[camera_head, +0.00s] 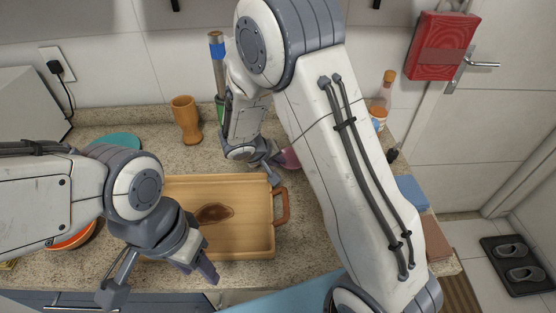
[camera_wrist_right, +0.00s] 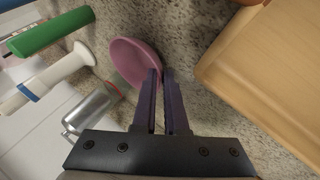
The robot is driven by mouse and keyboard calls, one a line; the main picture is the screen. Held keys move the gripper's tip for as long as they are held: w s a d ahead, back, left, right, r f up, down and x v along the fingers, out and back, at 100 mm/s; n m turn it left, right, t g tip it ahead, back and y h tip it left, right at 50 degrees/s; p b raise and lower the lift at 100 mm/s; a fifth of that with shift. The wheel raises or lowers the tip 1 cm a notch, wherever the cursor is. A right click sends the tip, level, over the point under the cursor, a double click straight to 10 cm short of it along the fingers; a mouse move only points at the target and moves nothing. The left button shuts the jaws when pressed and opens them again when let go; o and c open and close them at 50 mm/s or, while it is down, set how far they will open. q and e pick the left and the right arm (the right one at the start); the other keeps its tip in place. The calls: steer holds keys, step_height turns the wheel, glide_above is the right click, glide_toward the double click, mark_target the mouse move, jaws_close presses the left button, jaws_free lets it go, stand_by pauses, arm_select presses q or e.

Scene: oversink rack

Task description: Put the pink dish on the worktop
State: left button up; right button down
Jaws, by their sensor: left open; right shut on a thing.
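The pink dish (camera_head: 291,158) is mostly hidden behind my right arm in the head view. In the right wrist view the pink dish (camera_wrist_right: 132,60) sits at my fingertips, tilted, with its rim between them. My right gripper (camera_head: 274,166) is shut on it, and its fingers (camera_wrist_right: 161,76) show close together in the wrist view. The dish is over the speckled worktop (camera_head: 302,222), left of the wooden tray in the wrist view; I cannot tell if it touches the worktop. My left gripper (camera_head: 160,283) is open and empty near the worktop's front edge.
A wooden tray (camera_head: 262,247) with a dark stain lies mid-worktop. A wooden cup (camera_head: 186,120) stands behind it. A bottle (camera_head: 381,100), a blue sponge-like block (camera_head: 411,193) and a brown block (camera_head: 437,236) are at the right. A teal dish (camera_head: 118,141) is at the left.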

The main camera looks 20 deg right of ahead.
steer(key=shift+f+b, duration=0.15)
steer(key=shift+b, duration=0.15)
steer(key=c, duration=1)
jaws_free()
steer(key=shift+o, duration=0.2)
steer(key=shift+s+a+r+p, duration=0.15)
steer(key=shift+r+p, duration=0.15)
steer(key=shift+r, duration=0.15)
steer(key=v, duration=1.1)
steer(key=s+a+r+n+g+y, duration=0.1)
steer(key=s+a+n+g+y, duration=0.1)
steer(key=s, duration=1)
steer(key=s+a+r+n+g+y, duration=0.1)
steer(key=s+a+n+y, duration=0.3)
steer(key=s, duration=0.9)
steer(key=shift+a+r+n+g+y, duration=0.3)
steer(key=shift+a+n+g+y, duration=0.1)
steer(key=shift+a+g+y, duration=0.4)
